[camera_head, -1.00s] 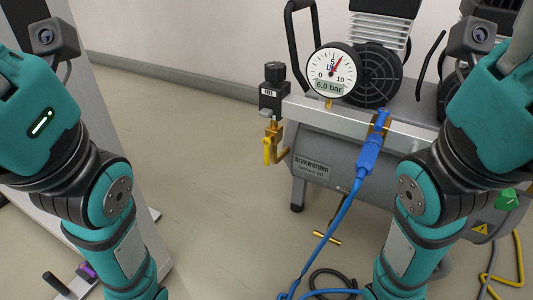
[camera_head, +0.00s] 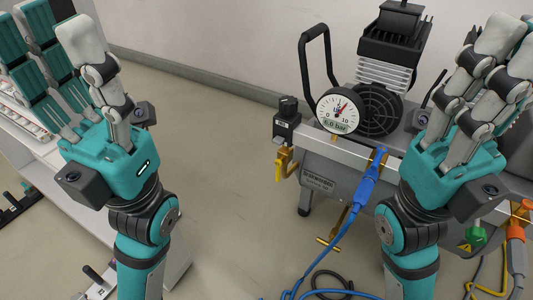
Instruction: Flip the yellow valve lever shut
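The yellow valve lever (camera_head: 279,171) hangs downward on a brass valve (camera_head: 291,164) below the black regulator block (camera_head: 287,121), at the compressor's left end. My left gripper (camera_head: 58,28) is raised at the upper left with its fingers spread apart, well left of the lever and empty. My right gripper (camera_head: 505,48) is raised at the upper right, in front of the compressor's right part. Two of its fingers show from behind; the opposing side is hidden, so its opening is unclear. Neither gripper touches the lever.
The compressor tank (camera_head: 330,184) carries a round gauge (camera_head: 338,112) reading 6.0 bar. A blue coupling (camera_head: 368,180) and hose hang in front. A white cabinet (camera_head: 70,190) stands at left. The floor (camera_head: 220,140) between cabinet and compressor is clear.

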